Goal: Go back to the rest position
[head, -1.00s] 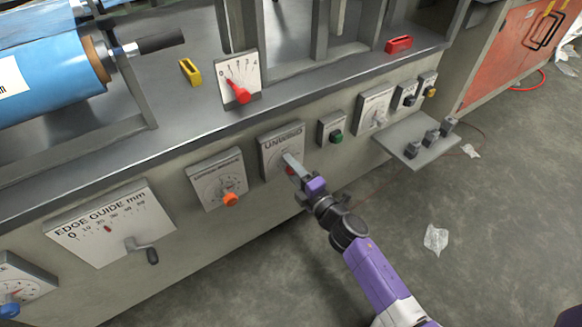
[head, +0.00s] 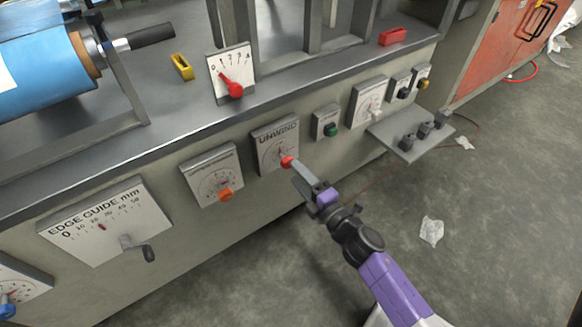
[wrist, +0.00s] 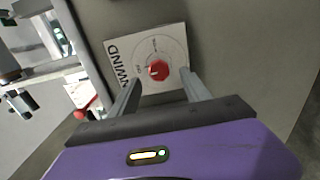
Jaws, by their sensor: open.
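My purple and grey gripper (head: 300,172) is in front of the machine's UNWIND panel (head: 266,146), at the panel's lower right in the head view. In the wrist view my gripper (wrist: 160,88) is open, with one finger to each side of the red knob (wrist: 158,70) and nothing held. The red knob also shows in the head view (head: 287,162), just beyond the fingertips. The wrist view shows a gap between the knob and both fingers. The UNWIND panel fills the space beyond the fingers in the wrist view (wrist: 118,55).
An orange-knob panel (head: 212,176) and the EDGE GUIDE panel (head: 105,222) lie to the left. A green-button box (head: 327,121) and a small shelf (head: 411,148) jut out to the right. A red-lever dial (head: 231,72) stands above. Open floor (head: 330,270) lies in front.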

